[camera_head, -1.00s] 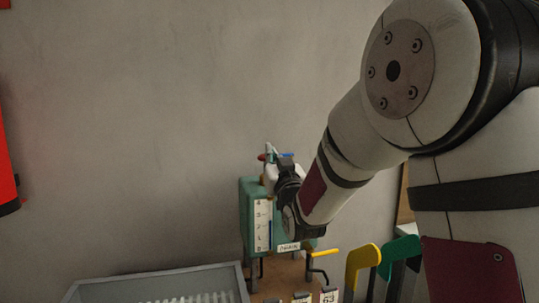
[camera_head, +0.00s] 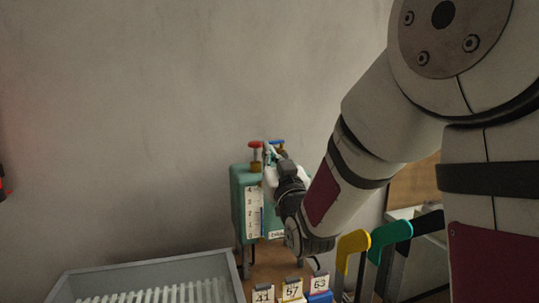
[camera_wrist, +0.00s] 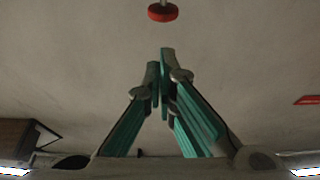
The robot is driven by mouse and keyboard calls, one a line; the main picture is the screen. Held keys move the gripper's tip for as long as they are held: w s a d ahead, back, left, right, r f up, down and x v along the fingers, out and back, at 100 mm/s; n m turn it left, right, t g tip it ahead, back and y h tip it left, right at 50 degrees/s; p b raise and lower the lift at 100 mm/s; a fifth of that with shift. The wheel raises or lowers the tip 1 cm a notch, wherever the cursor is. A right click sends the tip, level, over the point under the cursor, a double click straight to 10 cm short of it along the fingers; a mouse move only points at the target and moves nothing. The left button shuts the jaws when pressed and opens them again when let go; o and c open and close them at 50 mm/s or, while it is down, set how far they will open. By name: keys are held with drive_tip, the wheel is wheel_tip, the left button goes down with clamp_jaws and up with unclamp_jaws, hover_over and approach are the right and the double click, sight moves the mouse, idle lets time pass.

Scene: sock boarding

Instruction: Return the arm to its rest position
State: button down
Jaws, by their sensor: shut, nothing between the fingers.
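My gripper (camera_head: 268,150) is at the upper part of the teal tank (camera_head: 238,185) in the head view, with my arm reaching in from the right. In the wrist view my gripper (camera_wrist: 161,58) has its teal-padded fingers drawn together at the tips, with nothing between them. A red knob (camera_head: 255,144) and a blue knob (camera_head: 278,142) stand on top of the tank. The red knob also shows in the wrist view (camera_wrist: 162,12), just beyond the fingertips and apart from them. My wrist hides the tank's right front.
A grey ribbed tray (camera_head: 75,284) is at the lower left. Labelled blocks (camera_head: 292,289) stand at the bottom centre. A yellow board (camera_head: 353,242) and a green board (camera_head: 390,233) stand at the lower right, under my arm. The wall area left of the tank is open.

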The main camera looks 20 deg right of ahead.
drive_tip(key=s+f+g+p, duration=0.2)
drive_tip(key=s+g+p, duration=0.3)
drive_tip(key=s, duration=1.6)
drive_tip(key=s+f+g+p, duration=0.2)
drive_tip(key=s+g+p, duration=0.3)
drive_tip(key=s+g, duration=0.7)
drive_tip(key=s, duration=0.9)
drive_tip(key=shift+g, duration=0.4)
drive_tip(key=shift+a, duration=0.1)
